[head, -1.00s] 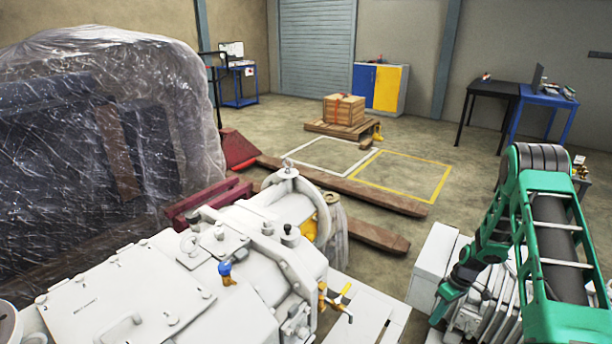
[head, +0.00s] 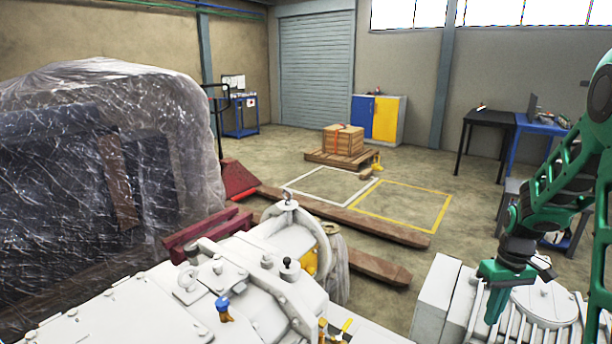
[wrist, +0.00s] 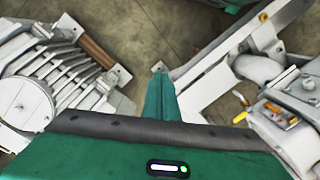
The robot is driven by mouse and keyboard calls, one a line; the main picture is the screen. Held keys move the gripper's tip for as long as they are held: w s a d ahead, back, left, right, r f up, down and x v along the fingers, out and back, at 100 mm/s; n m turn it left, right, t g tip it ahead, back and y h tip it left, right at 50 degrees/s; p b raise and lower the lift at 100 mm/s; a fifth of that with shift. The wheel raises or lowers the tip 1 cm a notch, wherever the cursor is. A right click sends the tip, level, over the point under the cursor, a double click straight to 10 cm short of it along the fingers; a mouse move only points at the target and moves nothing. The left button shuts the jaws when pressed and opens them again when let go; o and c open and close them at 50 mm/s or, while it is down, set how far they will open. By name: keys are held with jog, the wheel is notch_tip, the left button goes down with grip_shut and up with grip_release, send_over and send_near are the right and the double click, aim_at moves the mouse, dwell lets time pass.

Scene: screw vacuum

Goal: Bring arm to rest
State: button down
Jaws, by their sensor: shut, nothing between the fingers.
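My green arm folds down at the right of the head view. My gripper (head: 494,316) points downward there, its green fingers together with nothing held. It hangs in front of the ribbed grey motor housing (head: 540,305), and I cannot tell how far above it. In the wrist view my gripper (wrist: 160,74) shows as one green wedge with its tip over the gap between the ribbed motor (wrist: 65,70) on the left and white machine parts on the right.
The white vacuum pump (head: 130,315) with a blue-capped valve (head: 223,308) fills the front. A plastic-wrapped load (head: 100,150) stands left. A wooden crate (head: 343,140) sits on a pallet behind. Blue and black tables (head: 487,117) stand at the right.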

jog(key=s+a+r+m, duration=0.2)
jog(key=s+r, duration=0.2)
jog(key=s, duration=0.4)
jog(key=s+a+r+m, duration=0.1)
jog(key=s+r+m, duration=0.2)
jog(key=s, duration=0.6)
jog(key=s+a+r+m, duration=0.2)
jog(key=s+r, duration=0.5)
jog(key=s, duration=0.2)
jog(key=shift+s+a+t, duration=0.2)
jog(key=shift+a+t, duration=0.15)
jog(key=shift+t, duration=0.05)
